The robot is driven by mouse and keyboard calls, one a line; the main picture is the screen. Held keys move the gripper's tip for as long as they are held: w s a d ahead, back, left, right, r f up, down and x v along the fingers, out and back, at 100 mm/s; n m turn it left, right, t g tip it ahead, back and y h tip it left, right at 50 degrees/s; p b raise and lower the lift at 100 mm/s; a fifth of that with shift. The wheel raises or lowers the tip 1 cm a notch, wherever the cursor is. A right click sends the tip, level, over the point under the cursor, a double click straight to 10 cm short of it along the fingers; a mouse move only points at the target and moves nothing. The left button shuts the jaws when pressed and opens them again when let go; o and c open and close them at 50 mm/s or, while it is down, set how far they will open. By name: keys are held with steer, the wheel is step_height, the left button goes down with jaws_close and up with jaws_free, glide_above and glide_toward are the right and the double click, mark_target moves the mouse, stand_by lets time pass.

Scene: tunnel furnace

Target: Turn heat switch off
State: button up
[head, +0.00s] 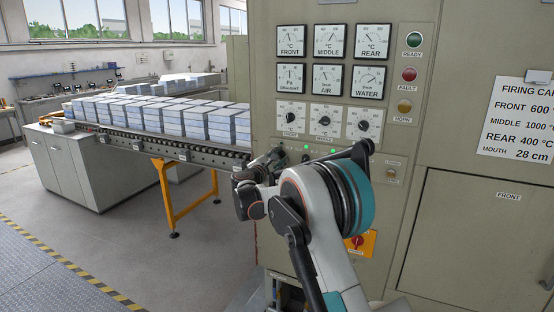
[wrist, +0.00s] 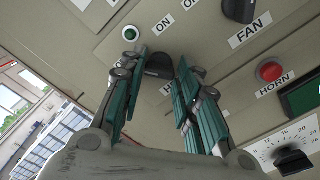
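The dark heat switch knob (wrist: 158,66) sits on the beige panel in the wrist view. A label beginning with H below it is partly covered by a finger. My gripper (wrist: 162,58) is open, with its two teal-faced fingertips on either side of the knob. Whether either finger touches it I cannot tell. An "ON" label lies above the knob. In the head view, my gripper (head: 264,166) is at the left part of the control cabinet (head: 270,80), and my arm hides most of the switch row.
A round button (wrist: 130,34) is near the left fingertip. In the head view, a conveyor (head: 180,147) with stacked blocks stands left of the cabinet.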

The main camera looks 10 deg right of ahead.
steer(key=shift+a, duration=0.1)
steer(key=v, duration=1.2)
steer(key=s+d+r+m+g+y+b, duration=0.1)
steer(key=s+d+m+g+y, duration=0.15)
steer(key=s+d+m, duration=0.65)
steer(key=s+d+r+g+y+b, duration=0.1)
steer(key=s+d+g+y, duration=0.15)
steer(key=s, duration=1.25)
steer(key=s+a+f+m+y, duration=0.1)
steer(key=s+f+m+y, duration=0.1)
steer(key=s, duration=0.7)
steer(key=s+a+f+m+g+y+b, duration=0.1)
steer(key=s+f+m, duration=0.3)
steer(key=s, duration=0.5)
steer(key=s+a+f+m+g+y+b, duration=0.1)
steer(key=s+a+f+m+y, duration=0.1)
steer(key=s+f, duration=0.3)
steer(key=s+m, duration=0.1)
steer(key=s, duration=0.3)
steer(key=shift+s+f+y, duration=0.2)
steer(key=shift+f+y, duration=0.05)
steer(key=shift+y, duration=0.05)
